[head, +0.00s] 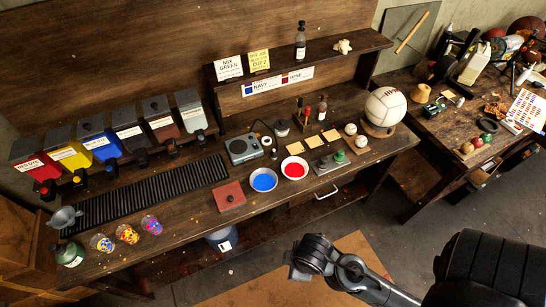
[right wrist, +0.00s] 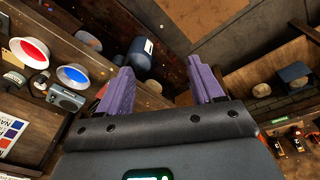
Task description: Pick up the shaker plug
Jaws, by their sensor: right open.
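I cannot pick out the shaker plug for certain in either view. A blue canister (head: 222,238) with a white label is partly hidden under the bench's front edge. A blue canister with a white label (right wrist: 140,52) also shows in the right wrist view, beyond the left finger. My right gripper (right wrist: 160,67) has two purple fingers spread apart with nothing between them. In the head view my right arm reaches in from the bottom right, in front of the bench. My left gripper is not in view.
The workbench (head: 180,240) holds a blue bowl (head: 263,180), a red bowl (head: 294,168), a grey scale (head: 243,148), a red block (head: 229,196), and a white ball (head: 385,106). Coloured bins (head: 85,146) line the back left. A cluttered second table (head: 420,150) stands right.

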